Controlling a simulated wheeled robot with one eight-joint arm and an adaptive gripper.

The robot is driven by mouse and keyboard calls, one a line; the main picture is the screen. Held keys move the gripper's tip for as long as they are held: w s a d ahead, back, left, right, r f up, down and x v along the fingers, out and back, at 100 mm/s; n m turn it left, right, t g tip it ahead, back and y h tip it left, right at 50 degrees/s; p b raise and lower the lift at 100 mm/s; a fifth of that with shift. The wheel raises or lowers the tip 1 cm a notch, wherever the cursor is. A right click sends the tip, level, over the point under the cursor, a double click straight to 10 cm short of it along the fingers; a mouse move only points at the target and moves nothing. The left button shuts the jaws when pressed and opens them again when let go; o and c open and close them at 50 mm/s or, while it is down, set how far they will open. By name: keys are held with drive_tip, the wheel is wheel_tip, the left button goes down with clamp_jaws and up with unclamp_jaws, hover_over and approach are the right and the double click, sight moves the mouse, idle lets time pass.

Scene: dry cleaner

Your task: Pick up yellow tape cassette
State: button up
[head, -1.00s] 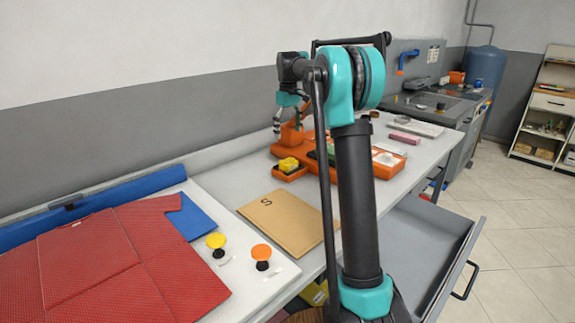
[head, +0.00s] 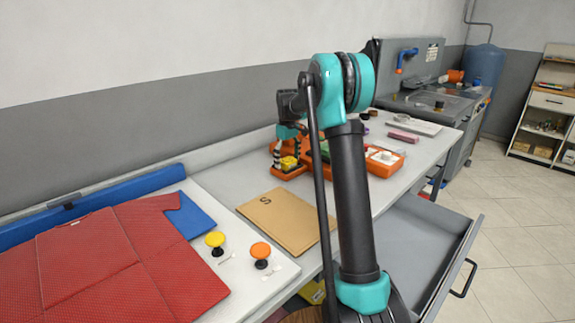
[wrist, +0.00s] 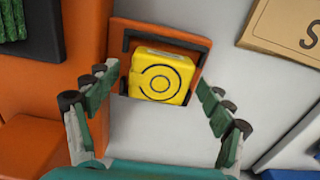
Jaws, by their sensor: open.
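The yellow tape cassette (wrist: 161,76) lies in a small orange tray with a dark inner edge (wrist: 197,42). It is a yellow block with a dark ring on its top face. My gripper (wrist: 156,97) is open in the wrist view, with one green finger on each side just short of the cassette, and nothing between them touches it. In the head view the cassette (head: 288,163) shows small beside my gripper (head: 282,160), which is low over the tray and partly merges with it.
A larger orange organizer (head: 380,168) stands right beside the tray. A brown folder marked S (head: 283,220) lies nearer on the table. Yellow (head: 215,239) and orange (head: 261,250) knobs and red cloth (head: 120,265) are at the left. A drawer (head: 415,240) stands open below.

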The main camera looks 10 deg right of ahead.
drive_tip(key=shift+f, duration=0.25)
drive_tip(key=c, duration=1.3)
drive_tip(key=shift+o, duration=0.2)
drive_tip(key=shift+r, duration=0.15)
